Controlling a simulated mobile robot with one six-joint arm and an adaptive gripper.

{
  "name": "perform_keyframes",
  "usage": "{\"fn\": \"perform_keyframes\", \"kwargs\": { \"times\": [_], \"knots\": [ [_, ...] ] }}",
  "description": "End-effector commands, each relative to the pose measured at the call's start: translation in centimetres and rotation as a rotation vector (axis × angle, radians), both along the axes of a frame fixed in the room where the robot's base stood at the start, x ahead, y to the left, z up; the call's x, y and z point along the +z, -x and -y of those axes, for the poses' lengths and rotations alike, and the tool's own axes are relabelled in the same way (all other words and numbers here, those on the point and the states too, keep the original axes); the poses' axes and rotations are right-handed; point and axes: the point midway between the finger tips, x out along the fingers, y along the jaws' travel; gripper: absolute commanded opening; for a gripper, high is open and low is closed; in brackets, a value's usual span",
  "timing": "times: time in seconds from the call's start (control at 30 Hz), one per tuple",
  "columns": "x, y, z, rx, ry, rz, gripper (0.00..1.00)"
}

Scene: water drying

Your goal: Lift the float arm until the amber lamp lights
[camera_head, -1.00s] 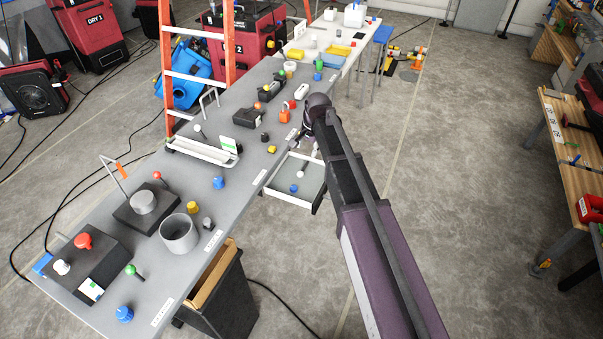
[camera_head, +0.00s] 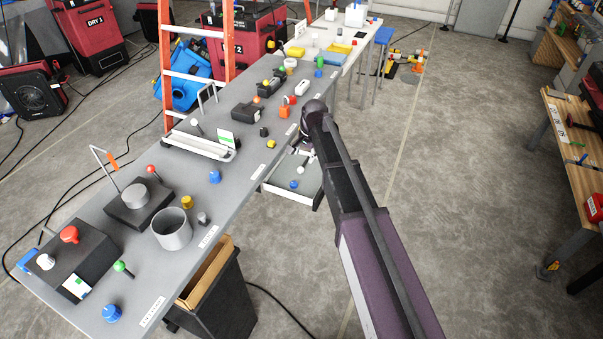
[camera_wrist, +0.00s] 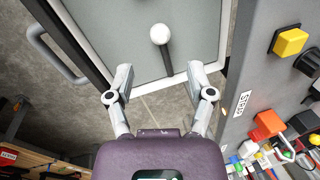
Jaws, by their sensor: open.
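A white ball on a dark rod, which looks like the float arm (camera_wrist: 160,34), lies over the grey floor of a light-rimmed tray (camera_wrist: 195,75) in the wrist view. The ball also shows in the head view (camera_head: 301,170). My gripper (camera_wrist: 160,72) is open and empty, its fingertips near the tray's rim and short of the ball, one to each side of the rod's line. In the head view my arm partly hides the gripper. A yellow block (camera_wrist: 290,42) sits on the bench beside the tray; I cannot tell whether it is the amber lamp or whether anything is lit.
The tray juts from the right side of the long grey bench (camera_head: 240,180) and has a grey handle (camera_wrist: 50,52). A blue knob (camera_head: 293,184) is in it. An orange block (camera_wrist: 268,122) and other small parts crowd the bench.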

Motion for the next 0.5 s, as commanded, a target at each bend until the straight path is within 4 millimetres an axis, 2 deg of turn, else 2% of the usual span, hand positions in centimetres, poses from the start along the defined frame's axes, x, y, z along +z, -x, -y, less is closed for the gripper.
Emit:
{"fn": "perform_keyframes", "kwargs": {
  "times": [0.03,0.5],
  "knots": [
    [-0.8,-0.1,-0.1,0.000,0.000,0.000,0.69],
    [-4.4,-0.5,-0.6,0.000,0.000,0.000,0.69]
  ]
}}
